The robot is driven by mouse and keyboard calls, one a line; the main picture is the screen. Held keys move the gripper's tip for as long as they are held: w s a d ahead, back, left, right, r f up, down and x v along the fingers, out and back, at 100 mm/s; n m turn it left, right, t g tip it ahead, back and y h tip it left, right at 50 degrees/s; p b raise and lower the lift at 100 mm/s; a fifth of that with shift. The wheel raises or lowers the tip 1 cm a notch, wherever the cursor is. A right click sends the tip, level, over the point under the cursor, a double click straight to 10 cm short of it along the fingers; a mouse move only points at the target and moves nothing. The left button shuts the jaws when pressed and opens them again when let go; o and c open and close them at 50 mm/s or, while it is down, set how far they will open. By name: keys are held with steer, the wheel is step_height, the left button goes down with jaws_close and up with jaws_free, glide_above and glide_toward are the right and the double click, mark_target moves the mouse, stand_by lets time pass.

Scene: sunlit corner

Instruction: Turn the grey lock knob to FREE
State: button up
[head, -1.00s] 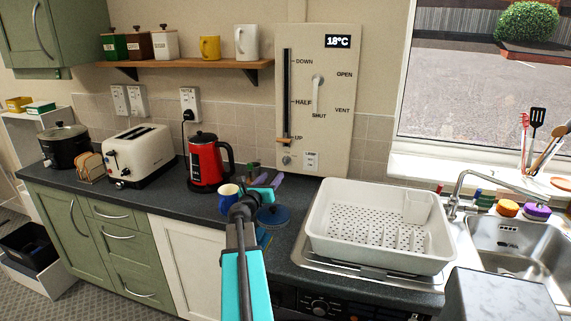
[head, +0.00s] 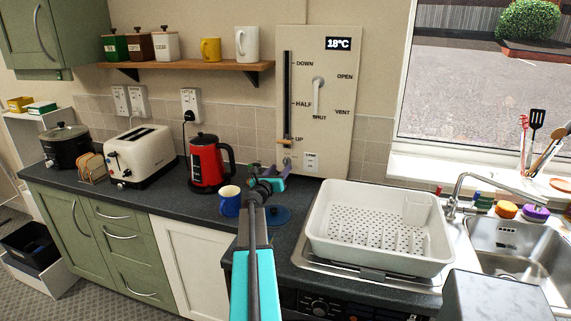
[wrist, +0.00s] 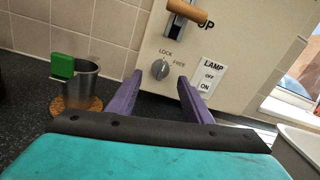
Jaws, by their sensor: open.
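The grey lock knob (wrist: 160,69) is on the lower part of the cream wall panel (wrist: 228,42), between the words LOCK and FREE in the wrist view. Its pointer looks nearer LOCK, though the exact angle is hard to tell. In the head view the knob (head: 287,160) shows small, just above my gripper (head: 277,172). In the wrist view my gripper (wrist: 158,92) has its two purple fingers apart, with nothing between them. The knob lies ahead of the fingers, nearer the left one, and is not touched.
A wooden slider handle (wrist: 187,10) sits above the knob at UP. A lamp switch (wrist: 209,76) is right of it. A metal cup with a green item (wrist: 78,80) stands on a cork mat at left. A blue mug (head: 229,203) and white dish rack (head: 330,245) flank my arm.

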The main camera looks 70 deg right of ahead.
mark_target(285, 164)
steer(key=shift+d+p, duration=0.55)
steer(key=shift+d, duration=1.95)
